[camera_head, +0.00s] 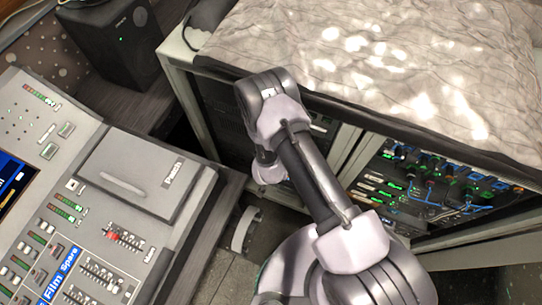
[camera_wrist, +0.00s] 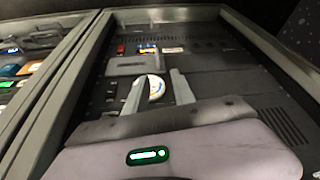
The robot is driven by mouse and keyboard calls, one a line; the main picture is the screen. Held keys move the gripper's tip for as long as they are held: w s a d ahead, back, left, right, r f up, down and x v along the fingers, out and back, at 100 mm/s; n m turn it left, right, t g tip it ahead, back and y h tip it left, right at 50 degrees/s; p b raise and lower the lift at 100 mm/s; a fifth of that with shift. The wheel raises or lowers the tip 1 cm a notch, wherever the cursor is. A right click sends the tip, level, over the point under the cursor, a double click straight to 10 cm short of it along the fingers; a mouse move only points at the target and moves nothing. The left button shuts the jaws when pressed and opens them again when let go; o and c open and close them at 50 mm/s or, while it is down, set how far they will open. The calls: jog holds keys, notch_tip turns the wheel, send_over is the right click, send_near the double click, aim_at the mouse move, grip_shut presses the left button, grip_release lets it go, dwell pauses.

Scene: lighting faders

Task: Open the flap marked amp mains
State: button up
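My gripper (camera_wrist: 158,90) shows in the wrist view with its two grey fingers apart, pointing at a dark rack panel (camera_wrist: 215,85). A white round thing (camera_wrist: 156,88) shows between the fingers; I cannot tell whether they touch it. A grey, flat, flap-like piece (camera_wrist: 128,64) lies just beyond the left finger. No amp mains marking is readable, so I cannot tell whether this is that flap. In the head view my arm reaches down to the rack (camera_head: 345,140) front and hides part of it; the fingertips are not visible there.
In the wrist view a grey frame post (camera_wrist: 75,75) divides the panel from a lit bay at left. In the head view a cloth (camera_head: 380,60) covers the rack top. A mixing console with a lid marked Patch (camera_head: 140,175) stands at left, a black speaker (camera_head: 112,45) behind it.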

jog(key=s+b+x, duration=0.1)
jog(key=b+x, duration=0.7)
jog(key=x, duration=0.8)
jog(key=shift+d+f, duration=0.3)
jog(key=shift+w, duration=0.1)
grip_shut()
